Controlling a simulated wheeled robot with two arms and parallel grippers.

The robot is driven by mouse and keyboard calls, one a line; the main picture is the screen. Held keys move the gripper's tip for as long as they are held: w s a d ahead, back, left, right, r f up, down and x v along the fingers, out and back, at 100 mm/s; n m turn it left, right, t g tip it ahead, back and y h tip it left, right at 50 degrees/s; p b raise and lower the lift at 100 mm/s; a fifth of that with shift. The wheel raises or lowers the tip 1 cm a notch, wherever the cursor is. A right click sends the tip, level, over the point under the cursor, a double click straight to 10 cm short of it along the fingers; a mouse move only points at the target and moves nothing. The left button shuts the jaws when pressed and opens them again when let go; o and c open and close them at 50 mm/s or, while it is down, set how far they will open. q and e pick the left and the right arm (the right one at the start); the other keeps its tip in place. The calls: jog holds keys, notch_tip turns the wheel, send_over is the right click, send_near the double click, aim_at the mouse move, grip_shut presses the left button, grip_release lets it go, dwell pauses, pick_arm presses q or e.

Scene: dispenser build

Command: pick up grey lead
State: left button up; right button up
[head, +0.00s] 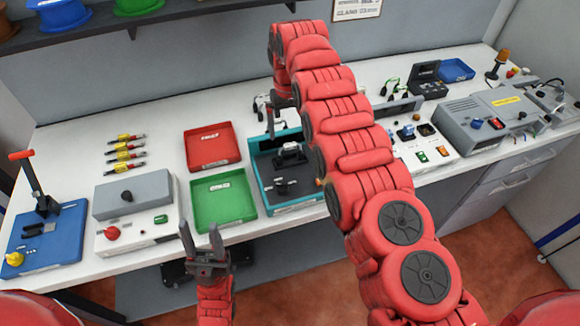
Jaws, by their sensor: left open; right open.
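Thin dark leads (257,107) lie at the back of the white bench, just behind the teal tray, partly hidden by my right gripper. I cannot tell for sure whether one is the grey lead. My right gripper (283,118) points down beside them, above the back of the teal tray; it is open, and its fingertips are small and partly hidden. My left gripper (200,240) is open and empty, pointing up in front of the bench edge, below the green tray.
A red tray (212,163), a green tray (203,216) and a teal tray (268,203) with dark parts fill the middle. Grey test boxes (150,187) stand left, more machines (470,122) right.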

aim_at(290, 144)
notch_tip(290, 144, down, 2)
jog(key=shift+p, duration=0.75)
jog(key=shift+f+p, duration=0.4)
jog(key=shift+p, duration=0.1)
jog(key=shift+s+d+f+p, duration=0.1)
jog(key=shift+d+f+p, duration=0.05)
jog(key=shift+f+p, duration=0.4)
jog(key=shift+s+d+f+p, duration=0.1)
jog(key=shift+f+p, duration=0.35)
jog(key=shift+p, duration=0.2)
jog(key=shift+w+f+b, duration=0.1)
jog(key=shift+f+b, duration=0.6)
jog(key=shift+f, duration=0.65)
jog(key=c, duration=1.3)
jog(key=shift+r, duration=0.15)
